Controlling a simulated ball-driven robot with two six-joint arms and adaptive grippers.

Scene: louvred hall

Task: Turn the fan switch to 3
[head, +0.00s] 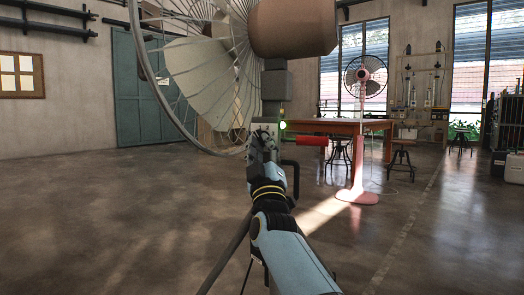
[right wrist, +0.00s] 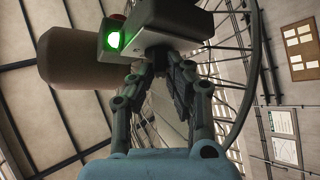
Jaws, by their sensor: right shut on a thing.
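A large fan with a wire cage (head: 160,75) and a brown motor housing (head: 293,27) stands close in front of me. Below the motor is a grey control box (head: 270,121) with a lit green lamp (head: 283,125). The lamp also shows bright in the right wrist view (right wrist: 114,40). My right gripper (head: 262,138) is up against the box. In the right wrist view its fingers (right wrist: 160,62) close together at the box's face. They are shut on what seems to be the fan switch, which they hide. I cannot read the switch's setting. My left gripper is not in view.
A smaller pink fan (head: 363,150) stands farther back by a wooden table (head: 335,126) and stools (head: 401,156). The concrete floor at left is clear.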

